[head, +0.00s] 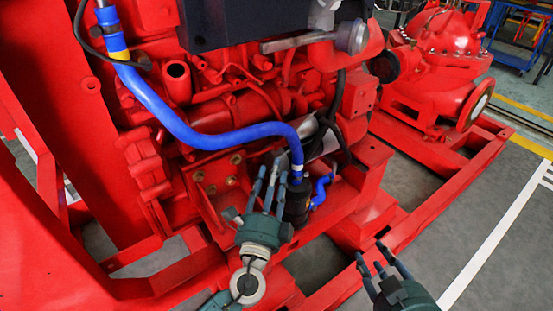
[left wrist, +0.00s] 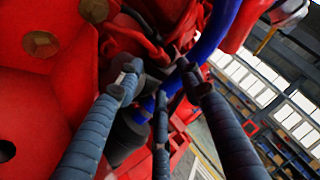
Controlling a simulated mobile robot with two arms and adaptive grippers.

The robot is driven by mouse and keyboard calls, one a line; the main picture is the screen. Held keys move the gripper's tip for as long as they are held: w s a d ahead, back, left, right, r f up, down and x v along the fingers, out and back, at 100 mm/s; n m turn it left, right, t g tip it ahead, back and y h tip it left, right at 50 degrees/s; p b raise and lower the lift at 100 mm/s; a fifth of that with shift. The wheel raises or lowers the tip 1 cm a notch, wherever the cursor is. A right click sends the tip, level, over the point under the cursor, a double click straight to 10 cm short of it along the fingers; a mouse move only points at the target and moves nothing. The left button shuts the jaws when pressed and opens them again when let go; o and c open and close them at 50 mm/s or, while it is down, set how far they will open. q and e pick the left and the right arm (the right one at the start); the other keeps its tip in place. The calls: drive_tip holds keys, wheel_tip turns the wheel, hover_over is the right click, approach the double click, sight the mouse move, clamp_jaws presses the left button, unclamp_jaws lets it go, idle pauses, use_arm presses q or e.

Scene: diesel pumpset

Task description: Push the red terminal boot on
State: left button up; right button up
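I cannot pick out the red terminal boot for certain among the red engine parts in either view. My left gripper (head: 270,178) is in front of the lower engine side, beside a black cylindrical part (head: 297,203) with a blue hose (head: 200,138) rising from it. In the left wrist view its three fingers (left wrist: 160,85) point forward with their tips apart. Red and dark parts show beyond the tips, and I see nothing held. My right gripper (head: 375,256) is at the lower right over the frame and floor, fingers spread and empty.
The red base frame (head: 436,210) runs diagonally at right. A red pump (head: 435,55) stands at the upper right. A dark box (head: 260,20) overhangs the engine. Bolt heads (left wrist: 40,44) show at the left gripper's left. The grey floor (head: 490,200) at right is clear.

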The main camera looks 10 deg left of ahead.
use_arm(q)
drive_tip(key=v, duration=0.4)
drive_tip(key=shift+s, duration=0.25)
